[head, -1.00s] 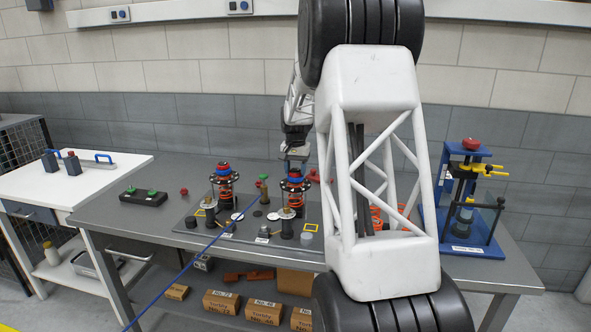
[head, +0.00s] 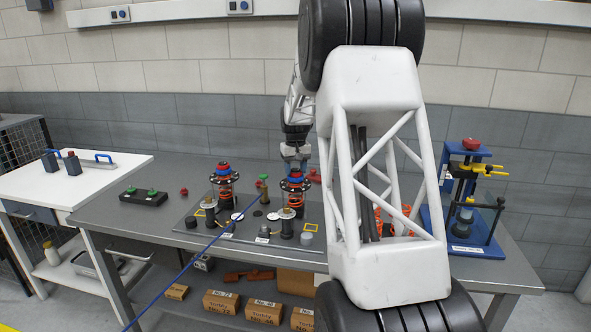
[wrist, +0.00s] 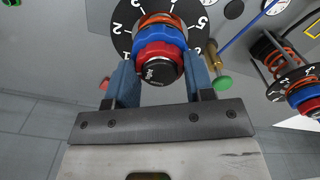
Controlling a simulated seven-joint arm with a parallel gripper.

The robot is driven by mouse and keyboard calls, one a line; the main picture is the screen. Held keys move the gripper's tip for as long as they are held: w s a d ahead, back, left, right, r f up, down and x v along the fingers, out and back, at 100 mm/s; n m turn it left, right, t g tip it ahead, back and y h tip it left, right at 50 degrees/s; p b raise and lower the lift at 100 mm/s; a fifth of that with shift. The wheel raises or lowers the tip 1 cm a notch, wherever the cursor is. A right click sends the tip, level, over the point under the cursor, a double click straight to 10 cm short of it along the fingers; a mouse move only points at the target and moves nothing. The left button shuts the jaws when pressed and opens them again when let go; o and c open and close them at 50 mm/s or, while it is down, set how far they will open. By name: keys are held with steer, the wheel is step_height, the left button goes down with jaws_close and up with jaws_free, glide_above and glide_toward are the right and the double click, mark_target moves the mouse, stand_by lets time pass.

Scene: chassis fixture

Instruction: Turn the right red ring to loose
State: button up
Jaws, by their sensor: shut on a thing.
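The right red ring (head: 295,174) sits near the top of the right spring assembly, above a blue ring (head: 295,184). In the wrist view the red ring (wrist: 158,56) surrounds a black cap, with the blue ring (wrist: 158,37) and a black numbered dial (wrist: 121,28) beyond it. My gripper (head: 294,160) is over the right assembly. In the wrist view its two blue-grey fingers (wrist: 161,72) stand on either side of the red ring and are shut on it. The exact contact is partly hidden by the fingers.
The left assembly (head: 223,185) stands close by and shows at the right in the wrist view. A green knob (wrist: 222,83) is close beside one finger. A blue press (head: 462,200) stands at the bench's right.

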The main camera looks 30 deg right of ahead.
steer(key=n, duration=0.5)
steer(key=shift+n, duration=0.3)
steer(key=n, duration=0.5)
steer(key=shift+n, duration=0.3)
steer(key=o, duration=0.9)
steer(key=shift+r, duration=0.1)
steer(key=shift+r, duration=3.85)
